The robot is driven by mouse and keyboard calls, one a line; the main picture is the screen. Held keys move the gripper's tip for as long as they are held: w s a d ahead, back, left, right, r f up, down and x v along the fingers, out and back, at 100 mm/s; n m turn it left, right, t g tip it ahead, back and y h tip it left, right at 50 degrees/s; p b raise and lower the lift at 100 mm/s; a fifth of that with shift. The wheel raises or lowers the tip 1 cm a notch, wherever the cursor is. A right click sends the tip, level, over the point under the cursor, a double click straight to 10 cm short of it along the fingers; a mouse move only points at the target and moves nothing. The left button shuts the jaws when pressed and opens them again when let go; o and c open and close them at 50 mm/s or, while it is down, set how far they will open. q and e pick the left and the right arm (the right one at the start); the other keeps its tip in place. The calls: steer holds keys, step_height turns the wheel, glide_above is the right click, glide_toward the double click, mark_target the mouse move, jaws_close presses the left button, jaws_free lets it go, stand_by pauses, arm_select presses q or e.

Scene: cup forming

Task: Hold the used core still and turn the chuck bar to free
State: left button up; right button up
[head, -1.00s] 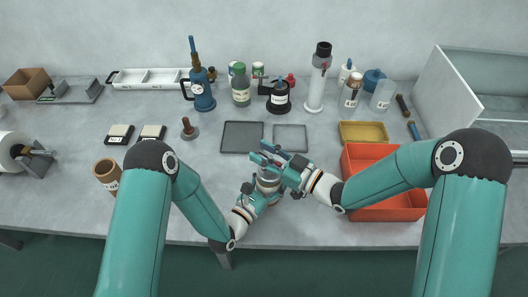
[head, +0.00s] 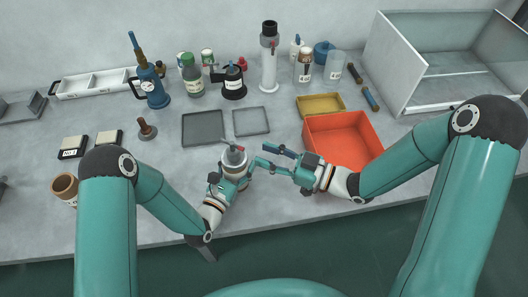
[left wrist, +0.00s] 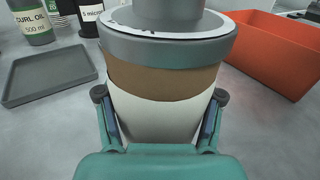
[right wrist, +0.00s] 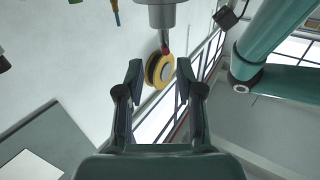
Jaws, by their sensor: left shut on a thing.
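The used core (left wrist: 160,90), white below with a brown band, stands upright under a grey chuck collar (left wrist: 165,48) in the left wrist view. My left gripper (head: 232,173) is shut around its lower white part. In the head view the chuck bar (head: 229,146) shows as a thin grey piece across the top, with a reddish tip. My right gripper (head: 262,155) is open and empty, just right of the core and apart from it. Its spread fingers (right wrist: 159,88) also show in the right wrist view, with nothing between them.
An orange bin (head: 345,135) stands right of my right gripper, with a yellow tray (head: 320,105) behind it. Two flat grey trays (head: 203,128) lie behind the core. Bottles and a white tube (head: 269,60) stand along the back. The bench in front of the core is mostly clear.

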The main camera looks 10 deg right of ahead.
arm_select(q)
steer(key=o, duration=1.4)
steer(key=shift+c, duration=0.2)
